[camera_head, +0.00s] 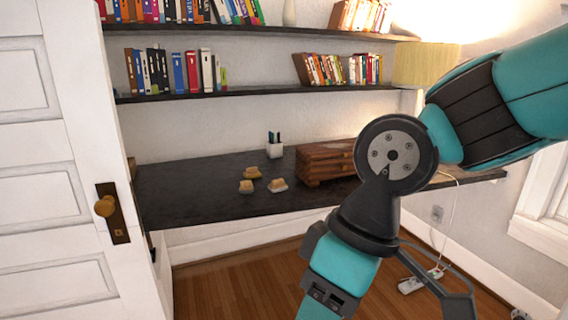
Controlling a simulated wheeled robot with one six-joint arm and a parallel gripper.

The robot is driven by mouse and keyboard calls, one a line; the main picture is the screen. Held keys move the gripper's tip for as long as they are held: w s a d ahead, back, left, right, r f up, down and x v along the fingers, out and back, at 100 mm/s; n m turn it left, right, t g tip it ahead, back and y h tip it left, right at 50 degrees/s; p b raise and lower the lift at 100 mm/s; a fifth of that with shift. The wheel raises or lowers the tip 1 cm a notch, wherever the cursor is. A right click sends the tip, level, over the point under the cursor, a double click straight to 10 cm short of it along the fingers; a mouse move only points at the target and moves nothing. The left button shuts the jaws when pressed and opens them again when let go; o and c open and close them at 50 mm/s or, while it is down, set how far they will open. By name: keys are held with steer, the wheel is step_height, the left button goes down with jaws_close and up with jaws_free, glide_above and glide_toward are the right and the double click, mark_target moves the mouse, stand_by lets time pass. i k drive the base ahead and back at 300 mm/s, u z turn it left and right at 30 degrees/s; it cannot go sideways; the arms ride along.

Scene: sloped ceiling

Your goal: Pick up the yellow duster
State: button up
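Three small yellowish-tan blocks sit on the black desk (205,185): one at the back (252,172), one at the front left (246,187) and one at the front right (278,185). The front two show paler lower parts. They look like dusters, but they are too small to tell which one is the yellow duster. My teal and black arm covers the right side of the view. A dark part at the lower right, running off the bottom edge, may be my gripper (440,285). Its fingertips are not clearly seen. It appears in front of the floor, away from the blocks.
A wooden box (325,161) stands right of the blocks, partly behind my arm. A pen cup (274,147) stands behind them. Shelves of books (270,90) hang above the desk. A white door (60,170) stands at left. A lamp (425,65) is at right.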

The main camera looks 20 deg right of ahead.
mark_target(251, 172)
steer(key=z, duration=0.05)
steer(key=i, duration=2.65)
steer(key=u, duration=0.05)
